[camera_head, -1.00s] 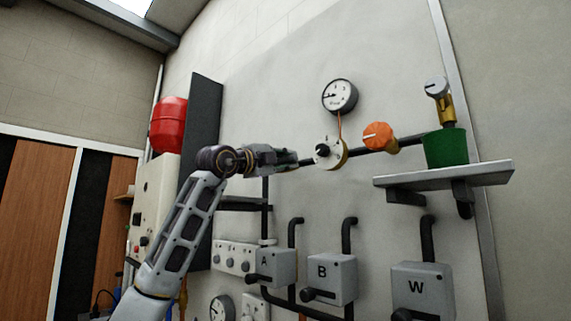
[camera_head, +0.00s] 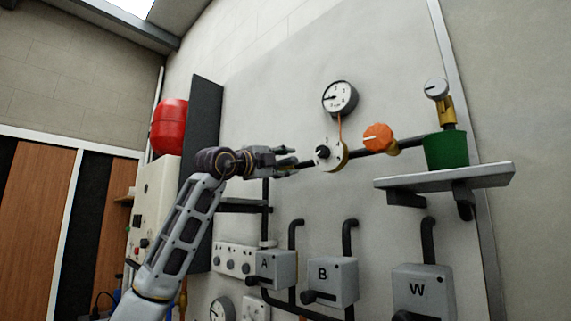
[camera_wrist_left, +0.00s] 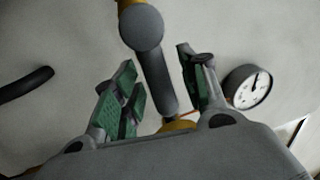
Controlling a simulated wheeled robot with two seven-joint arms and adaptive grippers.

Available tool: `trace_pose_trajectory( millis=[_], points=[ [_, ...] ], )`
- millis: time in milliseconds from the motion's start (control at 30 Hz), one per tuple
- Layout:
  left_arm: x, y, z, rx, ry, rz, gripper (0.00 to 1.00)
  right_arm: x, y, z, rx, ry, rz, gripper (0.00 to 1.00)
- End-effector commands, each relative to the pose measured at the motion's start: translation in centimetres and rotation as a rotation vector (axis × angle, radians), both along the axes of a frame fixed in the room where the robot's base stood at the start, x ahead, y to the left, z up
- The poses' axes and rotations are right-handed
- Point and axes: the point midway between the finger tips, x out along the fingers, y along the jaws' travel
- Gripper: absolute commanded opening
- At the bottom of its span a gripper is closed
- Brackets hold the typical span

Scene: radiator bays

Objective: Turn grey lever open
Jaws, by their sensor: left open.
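The grey lever shows in the left wrist view as a round grey hub with a straight bar (camera_wrist_left: 158,82) running down from it. Brass shows behind the hub. I cannot tell whether the pads have reached the bar's depth.
A round gauge (camera_head: 340,97) is above the dial; it also shows in the left wrist view (camera_wrist_left: 248,87). An orange knob (camera_head: 378,138) is on the black pipe. A green pot (camera_head: 446,149) stands on a shelf (camera_head: 470,175). Boxes A (camera_head: 276,268), B (camera_head: 333,281) and W (camera_head: 423,290) are below.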

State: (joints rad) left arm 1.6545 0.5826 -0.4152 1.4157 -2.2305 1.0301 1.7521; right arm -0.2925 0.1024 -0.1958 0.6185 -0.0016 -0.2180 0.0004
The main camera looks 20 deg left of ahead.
Motion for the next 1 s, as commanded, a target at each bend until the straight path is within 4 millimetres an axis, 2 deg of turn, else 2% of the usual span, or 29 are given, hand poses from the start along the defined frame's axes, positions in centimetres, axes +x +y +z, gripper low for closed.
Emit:
trace_pose_trajectory(
  millis=[367, 1000],
  points=[
    [-2.7, 1.0, -0.6, 0.002, -0.001, 0.001, 0.42, 0.1, 0.1, 0.0, 0.001, -0.002, -0.001, 0.40],
    [-9.5, 3.6, -2.1, 0.000, 0.000, 0.001, 0.42, 0.1, 0.1, 0.0, 0.001, -0.002, -0.001, 0.40]
  ],
)
